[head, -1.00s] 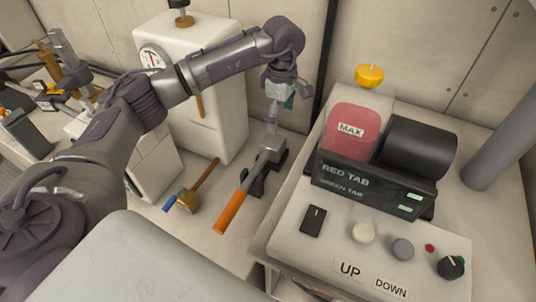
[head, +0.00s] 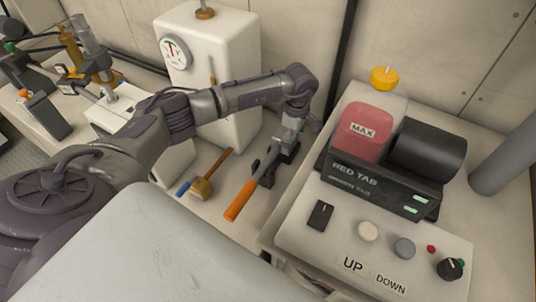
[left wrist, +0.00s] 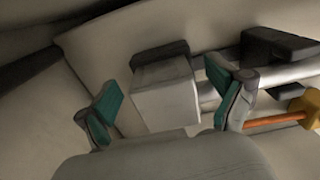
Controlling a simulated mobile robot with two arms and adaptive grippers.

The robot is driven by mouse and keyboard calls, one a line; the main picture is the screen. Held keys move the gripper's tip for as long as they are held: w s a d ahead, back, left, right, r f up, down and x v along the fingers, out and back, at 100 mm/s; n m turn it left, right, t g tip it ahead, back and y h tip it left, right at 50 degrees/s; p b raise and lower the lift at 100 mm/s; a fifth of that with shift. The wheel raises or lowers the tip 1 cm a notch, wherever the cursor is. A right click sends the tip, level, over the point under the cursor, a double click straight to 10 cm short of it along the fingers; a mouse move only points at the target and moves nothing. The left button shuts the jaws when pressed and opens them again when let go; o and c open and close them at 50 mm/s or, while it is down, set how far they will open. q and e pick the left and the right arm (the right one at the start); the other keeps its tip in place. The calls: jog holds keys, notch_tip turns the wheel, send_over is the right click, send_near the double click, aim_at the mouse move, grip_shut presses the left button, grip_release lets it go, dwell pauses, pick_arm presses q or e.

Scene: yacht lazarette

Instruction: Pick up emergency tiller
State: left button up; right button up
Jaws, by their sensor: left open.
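The emergency tiller, with an orange grip (head: 241,200) and a grey metal shaft, lies on the pale bench with its grip toward me. Black rests hold it at the shaft and the far end. My left gripper (head: 288,141) points down over its far metal end and partly hides it. In the left wrist view my left gripper (left wrist: 163,97) is open, with its teal pads on either side of the tiller's square grey metal head (left wrist: 165,95). I cannot tell whether a pad touches it. My right gripper is out of view.
A brass-headed mallet (head: 201,189) lies left of the tiller. A tall white cabinet with a gauge (head: 175,53) stands behind it. A control box (head: 400,215) with a red drum and black cylinder is close on the right. Pale bench shows between mallet and tiller.

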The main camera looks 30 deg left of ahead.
pick_arm(q)
jog(key=shift+f, duration=0.6)
jog(key=shift+r, duration=0.1)
grip_shut()
